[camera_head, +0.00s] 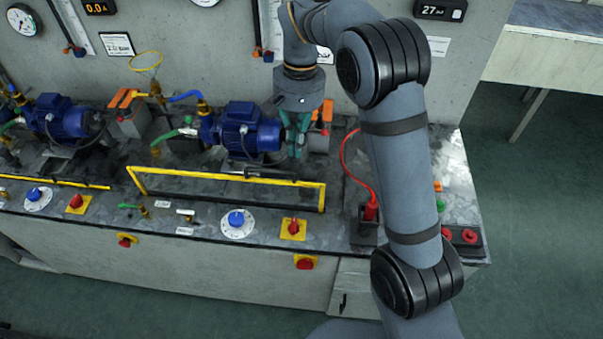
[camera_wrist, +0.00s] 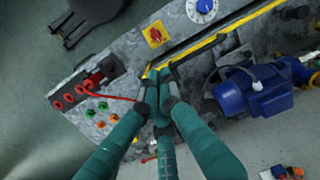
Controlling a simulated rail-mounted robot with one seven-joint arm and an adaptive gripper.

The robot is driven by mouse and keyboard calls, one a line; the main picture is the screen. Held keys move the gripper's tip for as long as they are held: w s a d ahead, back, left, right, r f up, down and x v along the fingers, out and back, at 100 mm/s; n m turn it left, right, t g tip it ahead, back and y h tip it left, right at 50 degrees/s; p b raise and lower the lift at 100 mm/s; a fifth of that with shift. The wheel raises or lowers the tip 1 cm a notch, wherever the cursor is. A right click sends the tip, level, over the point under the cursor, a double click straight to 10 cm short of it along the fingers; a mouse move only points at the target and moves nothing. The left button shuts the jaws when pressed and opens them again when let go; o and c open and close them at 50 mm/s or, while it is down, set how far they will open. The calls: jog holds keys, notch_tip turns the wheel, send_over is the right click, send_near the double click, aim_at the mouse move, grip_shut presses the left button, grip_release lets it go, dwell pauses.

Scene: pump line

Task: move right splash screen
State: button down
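The right splash screen (camera_head: 230,176) is a long, low, yellow-edged frame standing along the bench front, before the right blue pump motor (camera_head: 242,130). It looks see-through between its bars. In the wrist view, its yellow edge (camera_wrist: 203,46) runs from beyond my fingertips toward the upper right. My gripper (camera_head: 297,155) points down beside the right end of the motor, above and behind the screen's right part in the head view. Its teal fingers (camera_wrist: 161,82) come together at the tips, with nothing visible between them. The tips overlap the screen's end in the wrist view; contact cannot be told.
A red cable (camera_head: 352,165) hangs to the right of my gripper, by red sockets (camera_head: 458,235). A blue dial (camera_head: 237,222) and a red-on-yellow switch (camera_head: 293,228) lie before the screen. Another yellow screen edge (camera_head: 50,181) is at left. Open floor lies right.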

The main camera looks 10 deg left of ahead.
jog(key=w+d+n+t, duration=0.1)
jog(key=w+n, duration=0.1)
jog(key=n, duration=0.5)
jog(key=n+p, duration=0.2)
jog(key=n, duration=0.7)
send_over(302, 192)
jog(key=w, duration=0.1)
notch_tip(302, 192, down, 14)
jog(key=shift+w+f, duration=0.1)
jog(key=shift+w, duration=0.1)
notch_tip(302, 192, down, 9)
jog(key=b, duration=0.8)
jog(key=shift+f, duration=0.15)
jog(key=shift+r, duration=0.2)
